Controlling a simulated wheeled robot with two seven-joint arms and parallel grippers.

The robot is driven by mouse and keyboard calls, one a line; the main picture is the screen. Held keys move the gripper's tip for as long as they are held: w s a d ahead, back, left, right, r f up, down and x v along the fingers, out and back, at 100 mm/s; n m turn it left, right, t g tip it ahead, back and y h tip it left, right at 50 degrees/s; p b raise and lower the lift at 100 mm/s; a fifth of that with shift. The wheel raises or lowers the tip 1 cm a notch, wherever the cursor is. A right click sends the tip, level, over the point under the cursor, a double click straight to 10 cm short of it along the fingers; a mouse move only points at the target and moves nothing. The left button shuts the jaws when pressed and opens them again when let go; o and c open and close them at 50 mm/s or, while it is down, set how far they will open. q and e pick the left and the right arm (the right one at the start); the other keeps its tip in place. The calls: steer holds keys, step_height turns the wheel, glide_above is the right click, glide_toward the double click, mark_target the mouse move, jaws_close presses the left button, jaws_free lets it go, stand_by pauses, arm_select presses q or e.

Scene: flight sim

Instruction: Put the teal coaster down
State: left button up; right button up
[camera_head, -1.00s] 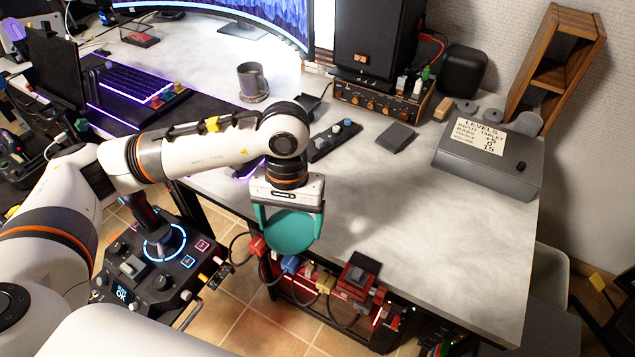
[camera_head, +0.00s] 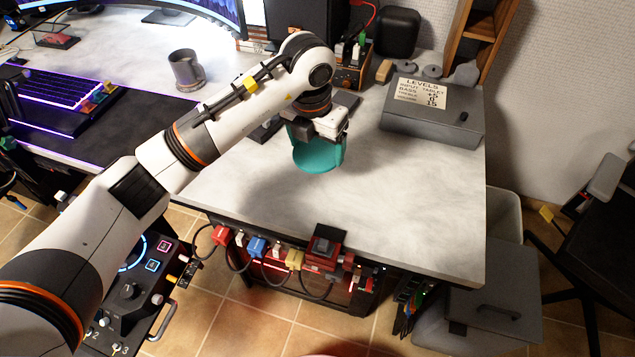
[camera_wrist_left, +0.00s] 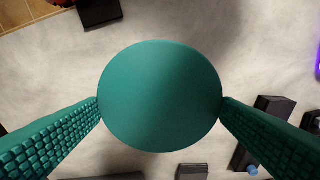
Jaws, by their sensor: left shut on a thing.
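The teal coaster (camera_head: 318,155) is a flat round disc held between the fingers of my left gripper (camera_head: 318,152), above the grey desk top (camera_head: 400,190). In the left wrist view the coaster (camera_wrist_left: 160,96) fills the middle, and the textured teal fingers touch its left and right edges. The gap between coaster and desk cannot be measured exactly, but a shadow lies on the desk to its left. My right gripper is not in view.
A grey box with a LEVELS note (camera_head: 432,110) stands at the desk's back right. A grey mug (camera_head: 186,70) stands at the back left. Coloured plugs (camera_head: 257,247) line the front edge. The desk right and front of the coaster is clear.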

mark_target(318, 185)
arm_select(q)
step_height(318, 185, down, 10)
steer(key=shift+r, duration=0.1)
stand_by(0.4)
steer(key=shift+f, duration=0.25)
steer(key=o, duration=0.8)
steer(key=shift+r, duration=0.1)
steer(key=shift+o, duration=0.2)
steer(key=r, duration=0.8)
steer(key=s+r, duration=0.1)
steer(key=r, duration=0.3)
steer(key=shift+s+a+r, duration=0.1)
steer(key=shift+a, duration=0.25)
steer(key=shift+d, duration=0.1)
